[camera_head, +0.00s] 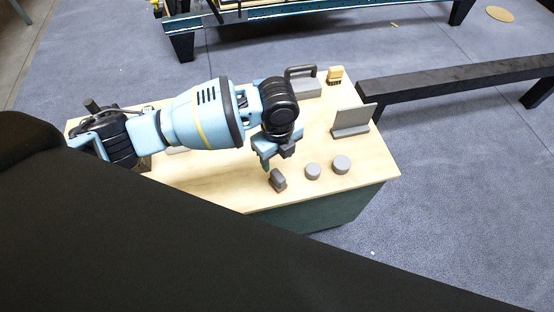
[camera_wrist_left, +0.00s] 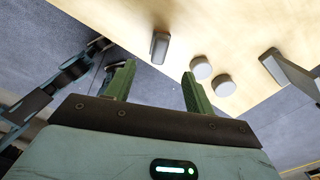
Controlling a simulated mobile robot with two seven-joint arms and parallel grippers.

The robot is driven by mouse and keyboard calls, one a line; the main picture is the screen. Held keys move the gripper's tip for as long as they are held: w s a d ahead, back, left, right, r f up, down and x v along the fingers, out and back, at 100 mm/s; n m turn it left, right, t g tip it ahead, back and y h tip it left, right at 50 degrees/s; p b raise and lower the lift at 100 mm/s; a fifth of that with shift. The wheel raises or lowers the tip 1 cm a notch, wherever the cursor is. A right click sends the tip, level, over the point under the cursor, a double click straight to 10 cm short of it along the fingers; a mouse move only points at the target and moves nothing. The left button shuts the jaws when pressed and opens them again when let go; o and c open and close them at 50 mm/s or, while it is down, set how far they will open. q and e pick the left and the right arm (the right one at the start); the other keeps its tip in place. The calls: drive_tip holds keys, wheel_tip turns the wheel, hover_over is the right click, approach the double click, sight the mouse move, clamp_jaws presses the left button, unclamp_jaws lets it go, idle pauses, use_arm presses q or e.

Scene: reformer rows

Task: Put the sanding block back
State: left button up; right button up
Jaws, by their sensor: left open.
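The sanding block appears to be the small dark grey block (camera_head: 277,180) near the front edge of the wooden tabletop (camera_head: 225,187). It also shows in the left wrist view (camera_wrist_left: 160,47), lying by the table edge with brown along one side. My left gripper (camera_head: 275,161) is open and empty, just above and behind the block in the head view. In the left wrist view its two green fingers (camera_wrist_left: 156,80) are spread, with the block beyond their tips and apart from them. My right gripper is not in view.
Two grey round pucks (camera_head: 313,171) (camera_head: 341,163) stand right of the block. Farther back are a grey upright plate on a base (camera_head: 352,120), a grey handled tool (camera_head: 304,82) and a small brush (camera_head: 335,75). A black beam (camera_head: 450,80) runs behind the table's right side.

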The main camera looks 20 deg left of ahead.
use_arm(q)
drive_tip(key=shift+r, duration=0.1)
idle(0.3)
drive_tip(key=s+d+f+n+t+h, duration=0.3)
drive_tip(key=s+d+f+n+h, duration=0.3)
drive_tip(key=s+d+f+n, duration=0.5)
drive_tip(key=s+a+f+n+t+y, duration=0.2)
drive_tip(key=s+a+n, duration=0.4)
drive_tip(key=s, duration=0.5)
drive_tip(key=s+a+f+n+t+y, duration=0.2)
drive_tip(key=s+a+n, duration=0.4)
drive_tip(key=s+a, duration=0.5)
drive_tip(key=shift+s+f, duration=0.25)
drive_tip(key=shift+f, duration=0.2)
